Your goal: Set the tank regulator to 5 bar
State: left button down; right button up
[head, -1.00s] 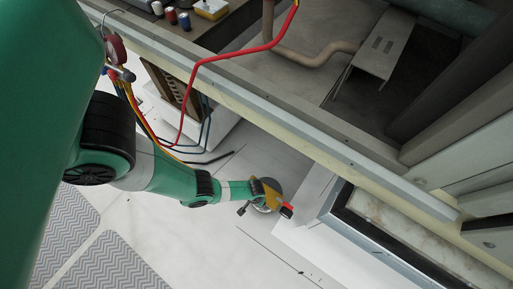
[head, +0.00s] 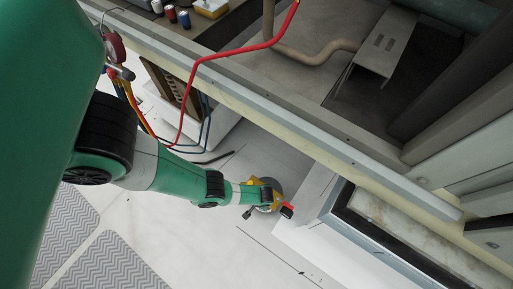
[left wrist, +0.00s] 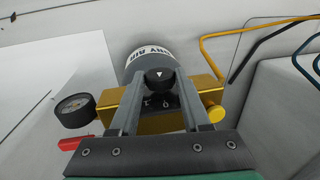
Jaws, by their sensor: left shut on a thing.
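In the left wrist view, a grey tank (left wrist: 150,56) lettered "AIR" stands beyond a brass regulator (left wrist: 118,100). A black knob (left wrist: 160,76) with a white triangle mark sits between the fingers of my left gripper (left wrist: 160,84), which is shut on it. A round gauge (left wrist: 74,108) is on the regulator's left; its reading is too small to tell. A red part (left wrist: 72,142) lies below the gauge. In the head view my left gripper (head: 264,194) covers most of the brass regulator (head: 262,209). A red part (head: 287,211) shows beside it. My right gripper is not in view.
A yellow hose (left wrist: 255,28) curves past a pale box (left wrist: 285,105) on the right in the left wrist view. In the head view, a red hose (head: 232,53) crosses a long ledge (head: 330,136) above the arm. White floor (head: 185,235) lies clear below.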

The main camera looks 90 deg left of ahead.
pick_arm(q)
jog(key=shift+w+d+f+g+y+b, duration=0.15)
jog(key=shift+w+f+g+y+b, duration=0.15)
jog(key=shift+g+y+b, duration=0.35)
jog(key=shift+s+r+g+b, duration=0.1)
jog(key=shift+r+g+b, duration=0.15)
jog(key=shift+b, duration=0.2)
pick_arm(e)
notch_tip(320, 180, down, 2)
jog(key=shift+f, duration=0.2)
pick_arm(q)
jog(key=shift+c, duration=1.9)
grip_release()
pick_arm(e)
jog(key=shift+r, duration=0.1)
